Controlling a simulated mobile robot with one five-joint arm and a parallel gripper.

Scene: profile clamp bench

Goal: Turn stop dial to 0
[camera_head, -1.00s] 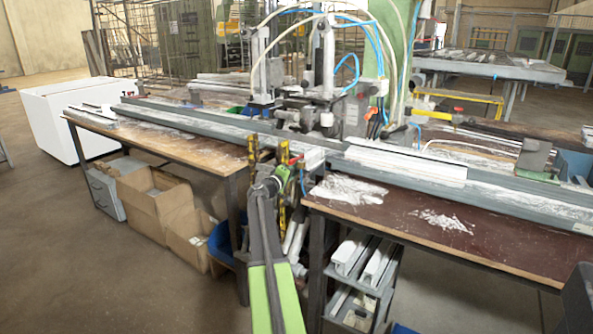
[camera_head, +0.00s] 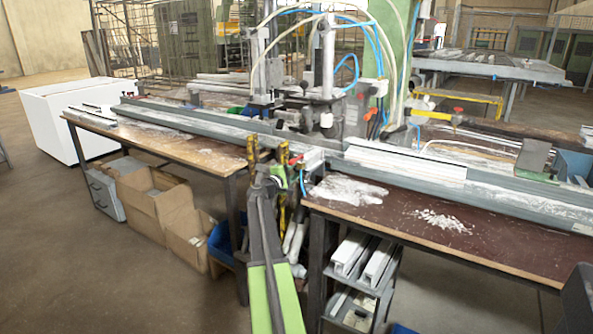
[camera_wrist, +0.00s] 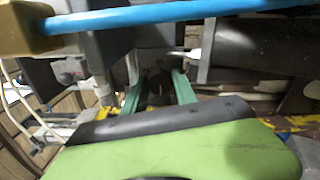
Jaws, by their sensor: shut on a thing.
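My gripper (camera_wrist: 157,92) shows in the wrist view as two green fingers. They stand on either side of a small dark round part (camera_wrist: 157,82), which looks like the stop dial, and are shut on it. The dial's marks and number cannot be read. In the head view my arm reaches to the gap between the two benches, below the clamp machine (camera_head: 325,100). There the fingertips and the dial are too small and too covered to make out.
A blue hose (camera_wrist: 150,15) crosses close above in the wrist view. A brown-topped bench (camera_head: 430,225) with white shavings lies right, a wooden bench (camera_head: 190,150) left. Cardboard boxes (camera_head: 155,205) stand under the left bench.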

